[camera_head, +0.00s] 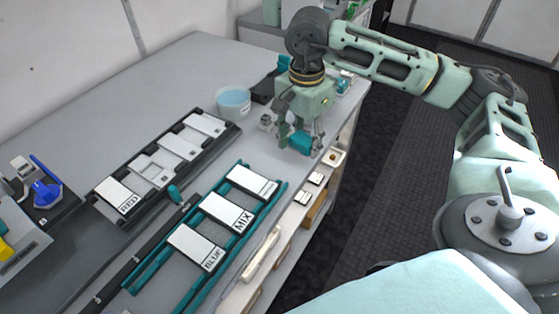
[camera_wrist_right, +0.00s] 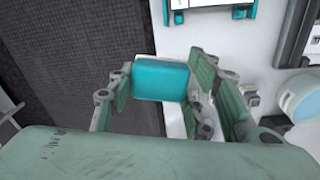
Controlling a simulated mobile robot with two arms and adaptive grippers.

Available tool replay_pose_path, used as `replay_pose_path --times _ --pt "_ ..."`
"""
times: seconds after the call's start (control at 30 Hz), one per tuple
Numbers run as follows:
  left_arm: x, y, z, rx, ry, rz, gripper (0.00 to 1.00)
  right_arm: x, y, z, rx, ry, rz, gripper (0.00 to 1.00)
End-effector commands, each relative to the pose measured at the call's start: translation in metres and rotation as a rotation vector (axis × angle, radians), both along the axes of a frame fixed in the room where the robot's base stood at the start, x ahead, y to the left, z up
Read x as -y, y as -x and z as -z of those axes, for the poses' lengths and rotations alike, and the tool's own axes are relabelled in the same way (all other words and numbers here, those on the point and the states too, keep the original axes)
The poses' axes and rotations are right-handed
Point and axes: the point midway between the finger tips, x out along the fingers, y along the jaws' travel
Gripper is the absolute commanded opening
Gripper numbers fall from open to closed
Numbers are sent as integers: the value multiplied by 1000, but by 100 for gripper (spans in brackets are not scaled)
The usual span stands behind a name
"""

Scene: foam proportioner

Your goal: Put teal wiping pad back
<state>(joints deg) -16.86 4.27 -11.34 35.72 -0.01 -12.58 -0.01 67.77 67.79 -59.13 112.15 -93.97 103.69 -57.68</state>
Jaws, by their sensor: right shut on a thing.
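The teal wiping pad (camera_wrist_right: 160,82) is a small rounded block with a pale edge along its far side. My right gripper (camera_head: 301,140) is shut on the pad (camera_head: 299,142) and holds it near the right edge of the grey table. In the right wrist view the pad sits between the fingers of my right gripper (camera_wrist_right: 158,95). My left gripper is in neither view.
A bowl (camera_head: 233,102) of blue liquid stands left of my right gripper. A teal rack (camera_head: 150,284) holds white plates marked BLUE and MIX, and a dark tray (camera_head: 107,214) holds a RED plate. Small items lie along the lower front ledge. Dark floor lies beyond the table edge.

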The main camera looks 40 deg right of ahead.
Motion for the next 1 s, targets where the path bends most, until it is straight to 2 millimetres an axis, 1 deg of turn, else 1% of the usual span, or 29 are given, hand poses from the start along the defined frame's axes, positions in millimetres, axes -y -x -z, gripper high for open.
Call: replay_pose_path --times 0.03,0.1,0.2,0.3,0.37,0.47,0.63,0.8,0.9,1.0 --pt "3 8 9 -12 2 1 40 18 -3 3 6 1 135 22" --pt "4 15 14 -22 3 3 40 37 -4 1 11 -3 297 22" --pt "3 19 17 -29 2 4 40 55 -5 -2 17 -7 457 22" --pt "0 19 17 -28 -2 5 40 62 -7 -3 19 -10 538 22" --pt "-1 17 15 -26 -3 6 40 60 -11 -1 19 -12 555 22" --pt "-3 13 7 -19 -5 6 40 47 -23 7 16 -13 556 22" --pt "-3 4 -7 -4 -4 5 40 19 -51 30 16 -11 555 22" --pt "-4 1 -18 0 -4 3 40 -5 -75 52 17 -11 555 22" --pt "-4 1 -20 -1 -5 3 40 -13 -84 60 19 -12 556 22" --pt "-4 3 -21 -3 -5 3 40 -17 -88 65 19 -10 557 22"
